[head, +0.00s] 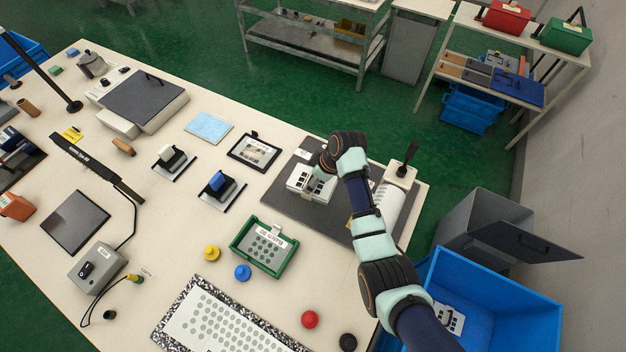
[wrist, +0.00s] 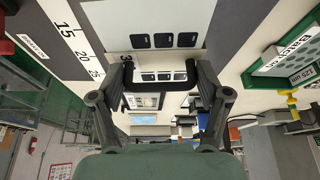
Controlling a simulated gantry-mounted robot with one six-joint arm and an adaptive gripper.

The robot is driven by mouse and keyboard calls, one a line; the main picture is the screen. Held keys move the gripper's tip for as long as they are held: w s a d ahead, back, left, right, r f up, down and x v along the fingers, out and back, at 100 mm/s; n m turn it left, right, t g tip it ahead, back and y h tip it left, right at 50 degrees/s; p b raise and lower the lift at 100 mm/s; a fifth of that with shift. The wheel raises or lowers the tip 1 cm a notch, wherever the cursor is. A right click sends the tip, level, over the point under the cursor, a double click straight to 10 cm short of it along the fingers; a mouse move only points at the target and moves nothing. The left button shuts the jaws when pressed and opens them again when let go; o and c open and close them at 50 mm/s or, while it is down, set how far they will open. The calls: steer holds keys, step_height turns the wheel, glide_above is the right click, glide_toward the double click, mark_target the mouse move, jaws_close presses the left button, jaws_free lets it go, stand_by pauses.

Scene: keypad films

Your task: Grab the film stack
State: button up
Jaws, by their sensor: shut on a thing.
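The film stack (head: 305,185) is white with rows of dark square windows. In the head view it is at the dark grey mat (head: 338,212) on the right part of the table. My gripper (head: 321,172) is over its far right part and partly hides it. I cannot tell whether the stack is lifted off the mat.
A blue bin (head: 513,299) at the lower right holds a white windowed piece (head: 449,318). A green-framed tray (head: 263,248) stands left of the mat. A white roll (head: 388,205) and a dark upright handle (head: 407,155) are close to my arm on the right.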

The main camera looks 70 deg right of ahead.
step_height(320, 180, up, 20)
steer(key=p, duration=0.3)
steer(key=shift+f+p, duration=0.15)
steer(key=shift+p, duration=0.2)
